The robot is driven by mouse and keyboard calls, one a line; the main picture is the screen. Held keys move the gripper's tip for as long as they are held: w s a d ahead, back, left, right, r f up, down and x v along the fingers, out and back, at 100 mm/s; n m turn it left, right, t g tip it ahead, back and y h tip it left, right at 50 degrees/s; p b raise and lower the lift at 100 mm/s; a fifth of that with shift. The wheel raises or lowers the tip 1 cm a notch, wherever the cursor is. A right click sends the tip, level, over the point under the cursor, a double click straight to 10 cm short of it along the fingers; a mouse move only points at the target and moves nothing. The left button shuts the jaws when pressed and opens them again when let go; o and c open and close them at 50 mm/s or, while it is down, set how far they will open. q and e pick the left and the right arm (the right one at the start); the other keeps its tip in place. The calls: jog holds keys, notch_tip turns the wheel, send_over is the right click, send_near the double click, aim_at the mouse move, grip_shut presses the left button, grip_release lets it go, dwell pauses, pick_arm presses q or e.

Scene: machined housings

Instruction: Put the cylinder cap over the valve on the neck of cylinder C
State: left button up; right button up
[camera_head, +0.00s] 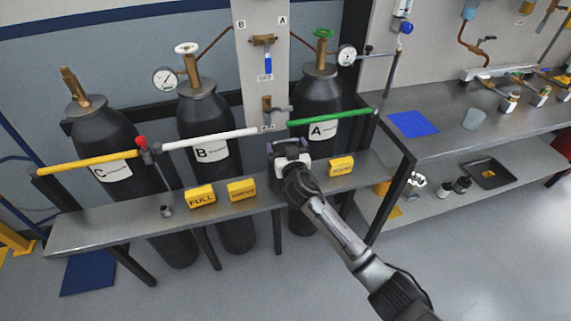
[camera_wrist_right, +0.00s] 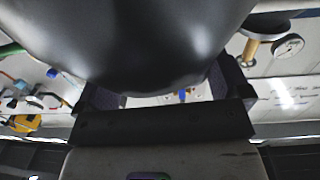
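Cylinder C (camera_head: 103,130) stands upright at the left behind the yellow rail, with a bare brass valve (camera_head: 73,85) on its neck. My right gripper (camera_head: 288,148) is in front of the space between cylinders B and A, well to the right of C. In the right wrist view, a large dark, rounded body, which looks like the cylinder cap (camera_wrist_right: 150,40), fills the upper part between the fingers of the gripper (camera_wrist_right: 168,92). The fingers lie against its sides. In the head view my gripper and arm hide the cap. My left gripper is not in view.
Cylinder B (camera_head: 205,120) with a gauge (camera_head: 165,79), and cylinder A (camera_head: 320,95), stand to the right of C. The yellow rail (camera_head: 88,163) and white rail (camera_head: 210,139) cross before B and C. A red-topped post (camera_head: 142,142) and yellow signs (camera_head: 201,196) rise at the shelf (camera_head: 110,230).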

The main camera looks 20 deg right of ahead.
jog(key=c, duration=0.7)
jog(key=shift+c, duration=0.8)
jog(key=shift+r, duration=0.1)
